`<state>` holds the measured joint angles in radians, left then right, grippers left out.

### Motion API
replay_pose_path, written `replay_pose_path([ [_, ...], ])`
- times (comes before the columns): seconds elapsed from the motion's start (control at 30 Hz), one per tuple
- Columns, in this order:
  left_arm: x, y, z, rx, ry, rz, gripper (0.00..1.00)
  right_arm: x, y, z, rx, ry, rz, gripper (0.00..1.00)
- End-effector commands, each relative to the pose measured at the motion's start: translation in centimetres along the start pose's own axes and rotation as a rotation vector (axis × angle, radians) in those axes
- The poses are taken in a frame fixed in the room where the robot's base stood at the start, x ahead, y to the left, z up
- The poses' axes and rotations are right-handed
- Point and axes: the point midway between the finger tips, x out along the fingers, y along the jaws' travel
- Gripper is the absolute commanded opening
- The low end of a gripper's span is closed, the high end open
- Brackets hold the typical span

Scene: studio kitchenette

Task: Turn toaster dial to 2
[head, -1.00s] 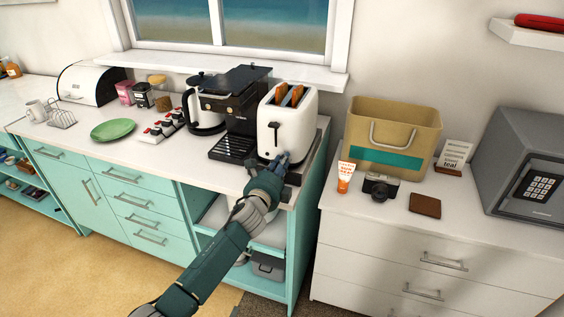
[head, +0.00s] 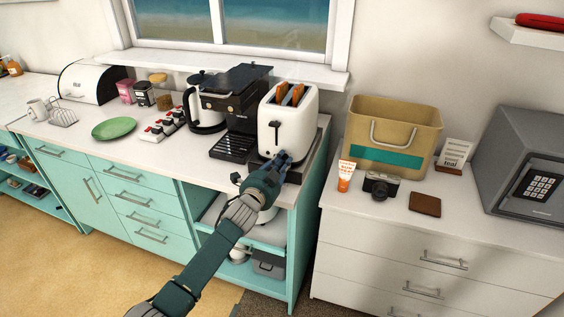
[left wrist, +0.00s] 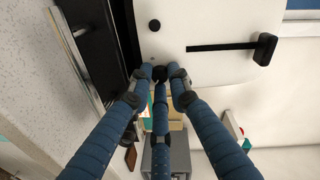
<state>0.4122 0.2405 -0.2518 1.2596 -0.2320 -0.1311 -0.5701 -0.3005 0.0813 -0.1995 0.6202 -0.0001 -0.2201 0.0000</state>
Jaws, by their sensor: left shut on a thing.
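The white toaster (head: 299,128) stands at the right end of the counter with two slices of toast (head: 292,94) in its slots. Its black lever (head: 276,124) is high on the front face. In the left wrist view the toaster front (left wrist: 205,25) appears turned sideways, with the lever (left wrist: 265,48), its slot and a round black knob (left wrist: 154,25). My left gripper (head: 282,158) is at the lower front of the toaster. Its three blue fingers (left wrist: 162,73) are shut on a small dark dial, mostly hidden between the fingertips. The dial's markings cannot be read. My right gripper is not in view.
A black coffee machine (head: 233,110) stands close on the toaster's left. On the right, a white drawer unit (head: 400,235) holds a tan bin (head: 395,122), a camera (head: 381,186) and a tube (head: 346,175). A gap separates it from the counter.

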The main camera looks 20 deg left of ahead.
Motion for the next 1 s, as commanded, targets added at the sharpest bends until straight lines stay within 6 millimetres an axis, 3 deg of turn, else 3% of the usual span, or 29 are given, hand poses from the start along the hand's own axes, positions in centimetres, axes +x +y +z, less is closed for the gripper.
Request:
replay_pose_path([
  [0.6,0.0,0.1,0.3,-0.579,0.047,-0.013,0.00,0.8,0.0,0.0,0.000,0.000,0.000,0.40],
  [1.0,0.0,0.3,0.4,-0.854,0.069,-0.018,0.00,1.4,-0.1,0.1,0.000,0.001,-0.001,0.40],
])
